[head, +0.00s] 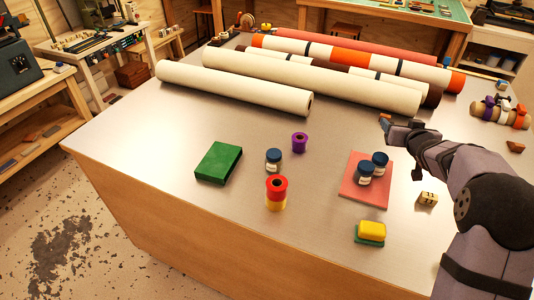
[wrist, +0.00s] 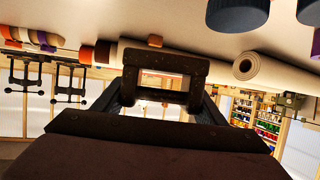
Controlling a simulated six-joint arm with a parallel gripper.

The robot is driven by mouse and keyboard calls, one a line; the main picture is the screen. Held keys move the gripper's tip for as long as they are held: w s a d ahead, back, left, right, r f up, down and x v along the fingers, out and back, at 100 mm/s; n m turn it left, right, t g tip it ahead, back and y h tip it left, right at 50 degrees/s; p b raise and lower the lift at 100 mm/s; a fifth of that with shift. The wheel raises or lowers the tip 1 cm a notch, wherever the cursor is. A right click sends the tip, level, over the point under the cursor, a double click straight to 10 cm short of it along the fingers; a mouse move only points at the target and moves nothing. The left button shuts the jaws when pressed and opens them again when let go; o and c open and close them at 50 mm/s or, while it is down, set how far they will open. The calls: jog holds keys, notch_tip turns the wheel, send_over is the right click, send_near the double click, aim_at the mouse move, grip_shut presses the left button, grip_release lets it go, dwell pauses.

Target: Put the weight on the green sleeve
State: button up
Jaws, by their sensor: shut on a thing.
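The green sleeve (head: 218,162) looks like a flat green square pad at the left of the steel table, with nothing on it. My gripper (head: 392,126) is at the right of the table, well away from the sleeve. In the wrist view it (wrist: 165,100) is shut on a dark, frame-like piece (wrist: 165,54) with an opening through its middle. I cannot tell for sure that this piece is the weight; it is dark against my dark fingers. The wrist view is upside down and does not show the green sleeve.
A pink pad (head: 372,197) bears two blue-capped jars (head: 365,173). Between it and the green sleeve stand a jar (head: 273,161), a red-yellow spool (head: 276,193) and a purple spool (head: 299,142). A yellow-green block (head: 371,231) is in front. Long rolls (head: 234,88) lie behind.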

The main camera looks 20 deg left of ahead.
jog(key=s+a+r+n+y, duration=0.1)
jog(key=s+a+n+y, duration=0.15)
jog(key=a, duration=1.25)
notch_tip(320, 180, up, 2)
jog(key=n+g+y+p, duration=0.3)
jog(key=n+g+y, duration=0.4)
jog(key=n+g, duration=0.1)
send_over(209, 168)
jog(key=shift+f+b, duration=0.75)
jog(key=shift+f, duration=2.3)
jog(key=shift+f, duration=1.85)
jog(key=shift+f, duration=0.15)
